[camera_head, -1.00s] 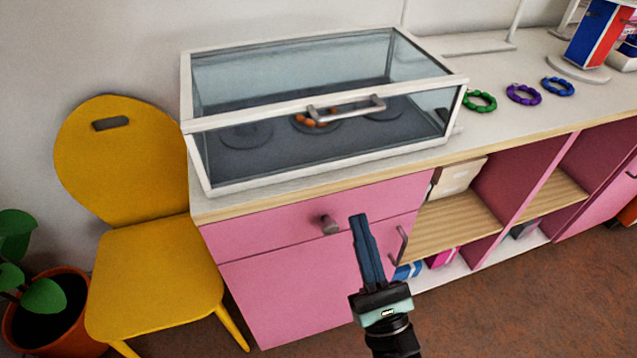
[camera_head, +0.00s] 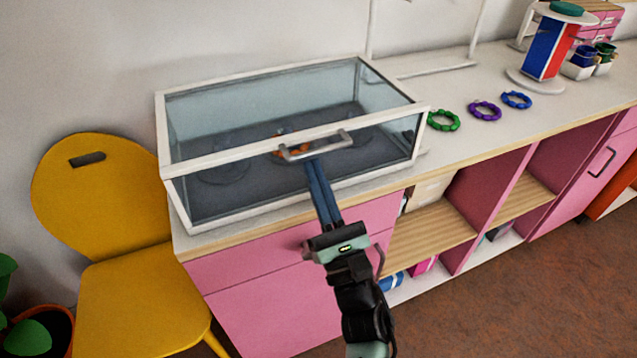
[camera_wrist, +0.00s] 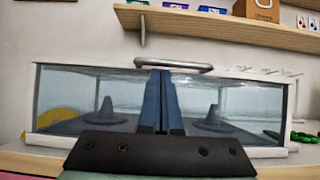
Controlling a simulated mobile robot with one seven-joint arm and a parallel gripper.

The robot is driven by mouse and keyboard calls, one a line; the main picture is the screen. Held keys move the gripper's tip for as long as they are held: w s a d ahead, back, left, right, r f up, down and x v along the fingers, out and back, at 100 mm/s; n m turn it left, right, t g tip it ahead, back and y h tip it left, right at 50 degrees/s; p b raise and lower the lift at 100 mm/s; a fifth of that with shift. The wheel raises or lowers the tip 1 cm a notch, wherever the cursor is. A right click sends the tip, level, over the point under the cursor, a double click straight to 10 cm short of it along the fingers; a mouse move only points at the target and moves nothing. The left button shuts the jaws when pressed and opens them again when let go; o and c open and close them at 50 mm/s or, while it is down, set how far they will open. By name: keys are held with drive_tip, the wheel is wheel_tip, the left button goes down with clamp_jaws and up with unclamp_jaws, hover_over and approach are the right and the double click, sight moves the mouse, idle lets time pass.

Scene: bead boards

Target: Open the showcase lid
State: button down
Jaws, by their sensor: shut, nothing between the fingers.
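The showcase (camera_head: 178,216) is a glass box with a white frame on the counter, and its lid (camera_head: 229,157) is closed. A grey bar handle (camera_head: 317,150) sits on the lid's front edge. Orange beads (camera_head: 291,148) show inside through the glass. My gripper (camera_head: 314,165) is shut and empty, with its blue fingertips just in front of and below the handle. In the wrist view the fingers (camera_wrist: 161,76) point at the showcase front, with the handle (camera_wrist: 160,64) just above their tips. I cannot tell whether they touch it.
Green (camera_head: 443,120), purple (camera_head: 484,110) and blue (camera_head: 516,99) bead rings lie on the counter right of the showcase. A yellow chair (camera_head: 130,290) stands at the left. Pink drawers (camera_head: 260,300) are below. A shelf (camera_wrist: 220,25) hangs behind in the wrist view.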

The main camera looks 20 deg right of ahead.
drive_tip(key=shift+r, duration=0.2)
wheel_tip(320, 180, up, 16)
drive_tip(key=w+g+p, duration=0.3)
drive_tip(key=g+p, duration=0.2)
drive_tip(key=p, duration=1.9)
drive_tip(key=w+r+p, duration=0.6)
drive_tip(key=w+r, duration=0.5)
drive_tip(key=r, duration=0.1)
drive_tip(key=shift+w+a+r, duration=0.2)
drive_tip(key=shift+a+r, duration=0.05)
drive_tip(key=shift+r, duration=0.15)
drive_tip(key=shift+s, duration=0.1)
drive_tip(key=shift+f, duration=0.1)
